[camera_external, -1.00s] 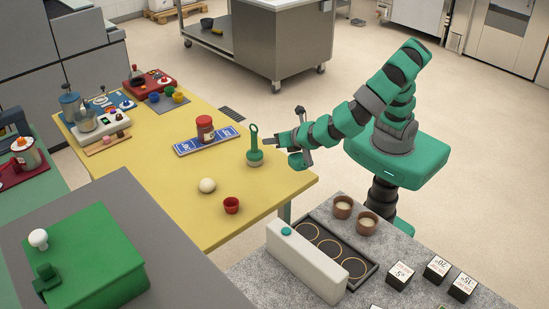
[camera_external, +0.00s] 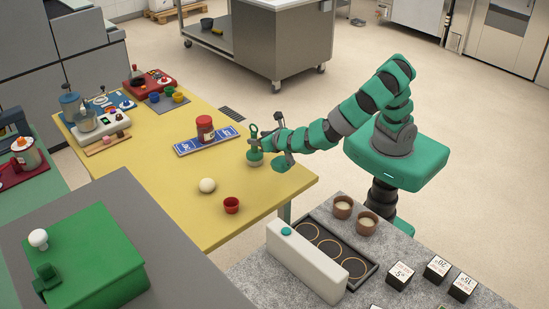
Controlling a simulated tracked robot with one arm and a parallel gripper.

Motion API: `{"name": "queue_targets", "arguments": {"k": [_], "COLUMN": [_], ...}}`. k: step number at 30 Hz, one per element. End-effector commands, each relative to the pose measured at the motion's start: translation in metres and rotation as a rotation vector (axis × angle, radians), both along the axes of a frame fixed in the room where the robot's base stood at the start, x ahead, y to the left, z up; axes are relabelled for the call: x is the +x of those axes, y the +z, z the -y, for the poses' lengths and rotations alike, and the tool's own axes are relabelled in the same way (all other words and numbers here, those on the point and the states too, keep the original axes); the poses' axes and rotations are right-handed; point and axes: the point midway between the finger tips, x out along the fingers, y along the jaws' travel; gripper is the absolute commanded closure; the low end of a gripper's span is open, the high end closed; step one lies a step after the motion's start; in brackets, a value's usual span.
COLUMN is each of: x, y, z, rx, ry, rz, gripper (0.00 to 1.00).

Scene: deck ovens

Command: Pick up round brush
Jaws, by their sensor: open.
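The round brush (camera_external: 254,157) is green, with a round head and an upright looped handle. It stands on the yellow table (camera_external: 200,222) near the table's right edge. My gripper (camera_external: 266,142) is open and has come in from the right at the height of the brush handle. One finger seems to pass in front of the handle or beside it. Whether the handle lies between both fingers cannot be told at this size.
A white ball (camera_external: 207,185) and a red cup (camera_external: 231,205) lie nearer the front. A grey counter (camera_external: 240,277) with a long white box (camera_external: 305,262) is in the foreground.

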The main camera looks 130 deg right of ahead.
Motion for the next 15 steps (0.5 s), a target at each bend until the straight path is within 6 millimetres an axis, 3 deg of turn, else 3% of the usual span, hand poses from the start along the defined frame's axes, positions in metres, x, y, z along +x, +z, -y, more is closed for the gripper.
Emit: {"name": "queue_targets", "arguments": {"k": [15], "x": [0.002], "y": [-0.02], "z": [0.043], "rx": [0.001], "ry": [0.0], "rz": [-0.001], "gripper": [0.5]}}
